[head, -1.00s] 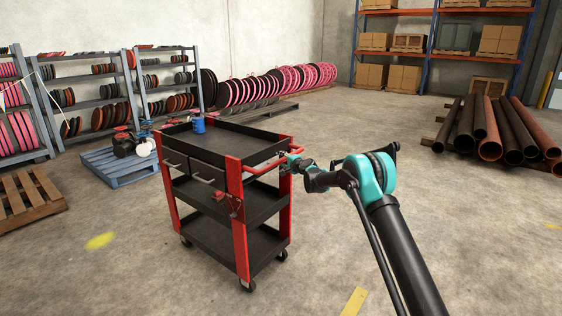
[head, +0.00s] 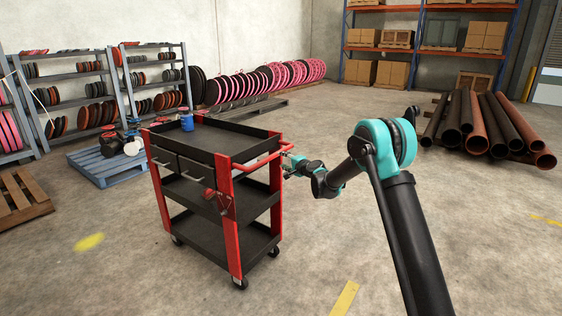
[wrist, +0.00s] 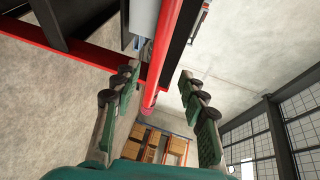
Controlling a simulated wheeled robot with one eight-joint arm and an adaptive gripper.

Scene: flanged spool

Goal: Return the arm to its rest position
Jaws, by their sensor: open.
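My gripper (head: 288,167) is open at the right end of the red and black cart (head: 228,215), close by the cart's red handle (head: 268,160). In the wrist view, its two fingers (wrist: 158,76) are spread wide with nothing clamped between them. A red bar of the cart (wrist: 163,50) shows in the gap between the fingers; I cannot tell how far beyond the fingertips it lies. A small blue spool-like object (head: 187,122) stands on the cart's top tray at the far left corner. My arm is stretched forward, with its elbow bent at the right.
Open concrete floor lies around the cart. A blue pallet (head: 108,165) and shelves of discs (head: 95,88) are at the left. A pile of pipes (head: 490,125) lies at the right, before a rack of boxes (head: 430,40).

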